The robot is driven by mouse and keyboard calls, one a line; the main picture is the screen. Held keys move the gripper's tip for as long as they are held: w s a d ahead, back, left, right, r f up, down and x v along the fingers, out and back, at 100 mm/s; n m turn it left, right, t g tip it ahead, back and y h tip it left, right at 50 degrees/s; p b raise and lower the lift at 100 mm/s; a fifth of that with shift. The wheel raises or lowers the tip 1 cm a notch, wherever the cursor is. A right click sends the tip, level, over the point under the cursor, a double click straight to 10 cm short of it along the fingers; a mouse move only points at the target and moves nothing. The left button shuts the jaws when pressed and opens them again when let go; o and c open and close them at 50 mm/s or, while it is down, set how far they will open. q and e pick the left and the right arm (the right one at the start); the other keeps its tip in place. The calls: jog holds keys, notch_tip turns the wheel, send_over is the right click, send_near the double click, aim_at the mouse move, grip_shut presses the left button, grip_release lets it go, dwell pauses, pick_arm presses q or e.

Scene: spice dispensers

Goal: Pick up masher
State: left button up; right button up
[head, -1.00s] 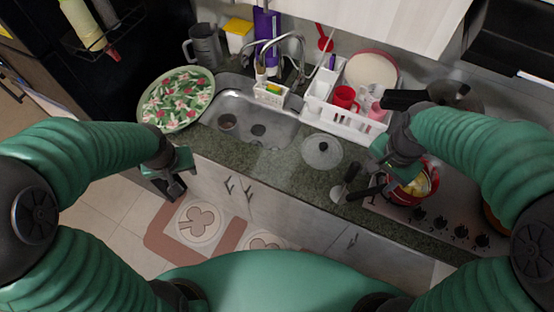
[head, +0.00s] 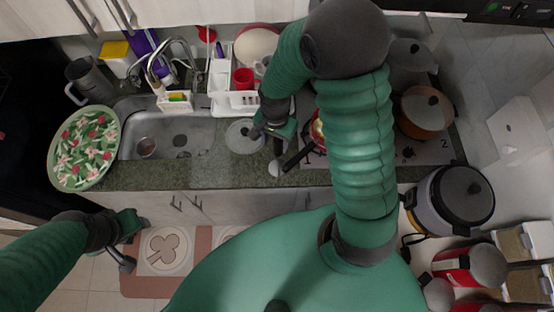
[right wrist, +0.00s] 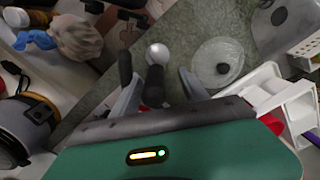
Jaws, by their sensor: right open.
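The utensil I take to be the masher lies on the counter, with a round silver head (head: 275,168) and a dark handle. In the right wrist view its silver head (right wrist: 158,53) sits just beyond the fingertips, and its dark handle (right wrist: 155,80) runs back between them. The shape of the head is too small to tell surely. My right gripper (right wrist: 160,88) is open around the handle, without closing on it. In the head view the right gripper (head: 277,143) partly hides the handle. My left gripper (head: 136,243) is open and empty, low in front of the cabinets.
A dark pan handle (head: 298,158) lies close beside the utensil, leading to a red pan (head: 318,132) mostly behind my arm. A glass lid (head: 243,136) is just left of the right gripper. The dish rack (head: 222,98) stands behind.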

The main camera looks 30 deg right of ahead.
aim_at(278, 155)
jog(key=f, duration=0.1)
jog(key=f+p, duration=0.1)
jog(key=f, duration=0.2)
jog(key=shift+s+d, duration=0.35)
jog(key=shift+s, duration=0.05)
jog(key=shift+f, duration=0.2)
jog(key=shift+w+a, duration=0.1)
jog(key=shift+a, duration=0.1)
jog(key=shift+a, duration=0.15)
jog(key=c, duration=0.5)
grip_shut()
